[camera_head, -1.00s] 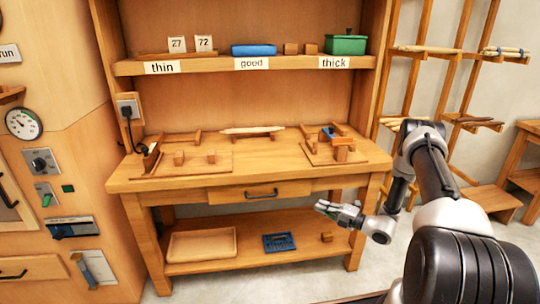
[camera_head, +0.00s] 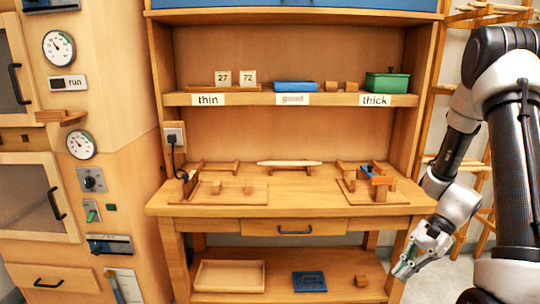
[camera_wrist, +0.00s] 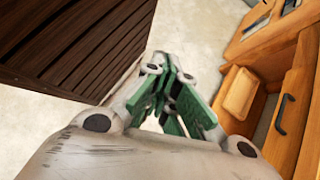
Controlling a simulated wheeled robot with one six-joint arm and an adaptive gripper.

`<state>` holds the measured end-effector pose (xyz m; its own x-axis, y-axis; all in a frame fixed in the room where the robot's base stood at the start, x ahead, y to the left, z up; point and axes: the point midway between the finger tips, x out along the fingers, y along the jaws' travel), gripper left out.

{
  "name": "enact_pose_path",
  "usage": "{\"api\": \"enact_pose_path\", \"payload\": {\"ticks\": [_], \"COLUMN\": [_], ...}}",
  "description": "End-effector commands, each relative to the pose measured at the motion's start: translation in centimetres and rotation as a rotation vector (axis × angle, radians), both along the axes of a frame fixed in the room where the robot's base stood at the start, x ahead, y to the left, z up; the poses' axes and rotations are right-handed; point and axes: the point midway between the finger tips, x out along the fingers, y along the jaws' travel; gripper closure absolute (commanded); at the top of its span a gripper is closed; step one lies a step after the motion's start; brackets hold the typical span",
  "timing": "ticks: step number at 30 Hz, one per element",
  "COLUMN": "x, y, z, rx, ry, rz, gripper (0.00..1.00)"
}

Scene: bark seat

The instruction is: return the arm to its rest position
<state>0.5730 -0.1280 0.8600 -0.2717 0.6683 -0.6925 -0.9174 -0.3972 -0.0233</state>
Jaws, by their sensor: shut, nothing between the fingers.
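My gripper (camera_head: 408,266) is at the lower right in the head view, just in front of the right end of the workbench (camera_head: 300,207). My arm is folded along the right edge of that view. In the wrist view my gripper (camera_wrist: 178,112) shows its green finger pads close together, shut with nothing between them. It points down past the bench front toward the pale floor.
The bench carries wooden fixtures and a pale stick (camera_head: 289,163). Its lower shelf holds a wooden tray (camera_head: 230,276) and a blue rack (camera_head: 308,281). A green box (camera_head: 387,83) stands on the labelled shelf. A dark slatted surface (camera_wrist: 75,40) is at upper left in the wrist view.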

Motion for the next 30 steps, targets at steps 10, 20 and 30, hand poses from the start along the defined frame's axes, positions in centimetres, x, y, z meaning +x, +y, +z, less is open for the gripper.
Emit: {"api": "enact_pose_path", "payload": {"ticks": [10,20,30], "x": [-5.6,-10.0,-11.4], "y": [-3.7,-4.3,-2.3], "z": [12.3,21.0,26.0], "rx": [-0.292,-0.584,-0.703], "ry": [-0.442,-0.760,-1.017], "rz": [0.659,0.964,0.993], "gripper": [1.00,1.00,1.00]}}
